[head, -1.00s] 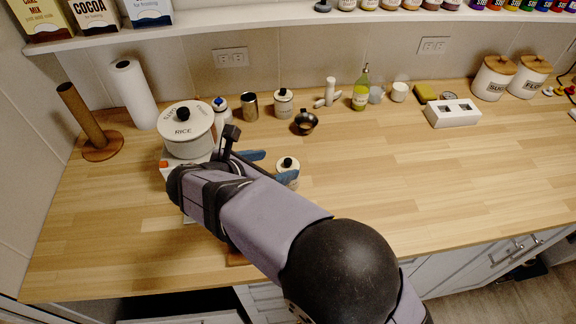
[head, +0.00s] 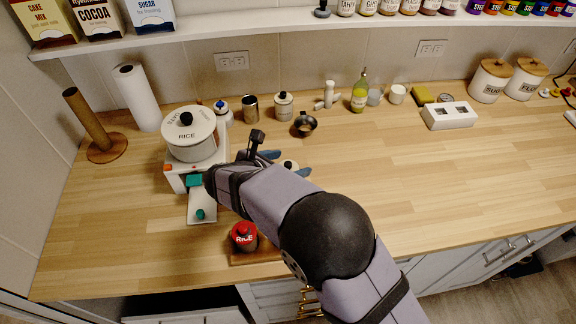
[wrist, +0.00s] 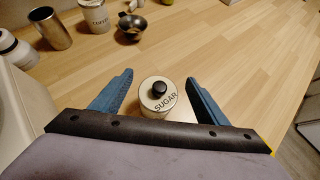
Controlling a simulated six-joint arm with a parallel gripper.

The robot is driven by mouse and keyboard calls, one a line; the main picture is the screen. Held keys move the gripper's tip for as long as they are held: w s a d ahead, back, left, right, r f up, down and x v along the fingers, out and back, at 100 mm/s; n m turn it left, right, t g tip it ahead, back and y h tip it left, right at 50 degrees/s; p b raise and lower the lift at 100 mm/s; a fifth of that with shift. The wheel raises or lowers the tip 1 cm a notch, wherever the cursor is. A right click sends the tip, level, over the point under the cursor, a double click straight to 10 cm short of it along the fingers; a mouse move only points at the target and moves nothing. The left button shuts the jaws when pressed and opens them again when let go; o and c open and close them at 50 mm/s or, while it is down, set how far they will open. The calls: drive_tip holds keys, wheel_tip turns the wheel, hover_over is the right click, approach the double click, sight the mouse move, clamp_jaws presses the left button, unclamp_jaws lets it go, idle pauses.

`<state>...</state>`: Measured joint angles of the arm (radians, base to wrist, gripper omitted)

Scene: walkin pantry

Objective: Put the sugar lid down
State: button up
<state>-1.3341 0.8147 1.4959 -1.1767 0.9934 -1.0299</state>
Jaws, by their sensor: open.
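The sugar canister (wrist: 151,111) stands on the wooden counter, pale, with the word SUGAR showing. The sugar lid (wrist: 146,88), with a black knob, sits on top of it in the wrist view. In the head view only the lid's top (head: 289,164) shows beside my gripper (head: 288,163); my arm and fingers hide the rest. My gripper (wrist: 159,78) is open, with one blue finger on each side of the lid. Gaps show between the fingers and the lid in the wrist view.
A white pot marked RICE (head: 190,145) stands on a white appliance (head: 172,181) at left. A red-topped rice jar (head: 243,238) is on a board (head: 240,260) near the front edge. A dark metal cup (head: 305,124) and a coffee canister (head: 283,107) stand behind.

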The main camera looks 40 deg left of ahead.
drive_tip(key=c, duration=1.2)
drive_tip(key=shift+r, duration=0.15)
